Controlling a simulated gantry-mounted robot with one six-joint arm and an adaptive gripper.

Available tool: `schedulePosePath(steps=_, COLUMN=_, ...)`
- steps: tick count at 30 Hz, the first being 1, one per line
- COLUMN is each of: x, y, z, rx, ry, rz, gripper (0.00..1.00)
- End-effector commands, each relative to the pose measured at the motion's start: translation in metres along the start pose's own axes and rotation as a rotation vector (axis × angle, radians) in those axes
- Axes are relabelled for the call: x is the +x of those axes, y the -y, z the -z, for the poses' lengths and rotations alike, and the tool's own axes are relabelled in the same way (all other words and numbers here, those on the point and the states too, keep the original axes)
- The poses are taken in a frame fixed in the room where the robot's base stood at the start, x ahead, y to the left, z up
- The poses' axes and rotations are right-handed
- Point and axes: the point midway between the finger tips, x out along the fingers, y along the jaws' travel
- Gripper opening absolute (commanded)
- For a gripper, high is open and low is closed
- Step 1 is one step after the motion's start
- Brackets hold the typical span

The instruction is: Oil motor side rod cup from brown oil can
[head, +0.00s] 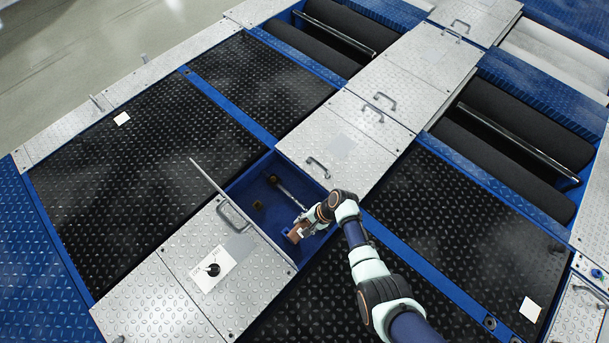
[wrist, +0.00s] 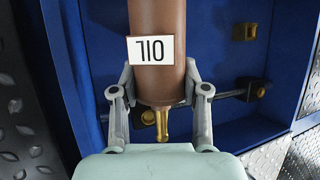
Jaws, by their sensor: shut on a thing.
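My gripper (head: 306,222) is shut on the brown oil can (head: 295,236), over the open blue pit (head: 240,187). In the wrist view, my gripper (wrist: 160,76) has a finger on each side of the can (wrist: 158,20). Its "OIL" label appears upside down, and its brass spout (wrist: 162,125) points toward the bottom of the picture. A dark rod (wrist: 225,97) crosses behind the can, with brass-coloured fittings near the spout (wrist: 148,117) and at its right end (wrist: 258,90). I cannot tell which fitting is the motor side cup, nor whether the spout touches one.
A small brass-coloured block (wrist: 244,32) is in the pit, apart from the rod. Metal plates with handles (head: 318,167) border the pit.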

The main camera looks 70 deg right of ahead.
Motion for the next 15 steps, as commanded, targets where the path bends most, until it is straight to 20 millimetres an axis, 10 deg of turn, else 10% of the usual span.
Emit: schedulePosePath(steps=15, x=-0.0097, y=0.004, z=-0.0013, rx=0.06, ry=0.177, rz=0.025, gripper=0.0)
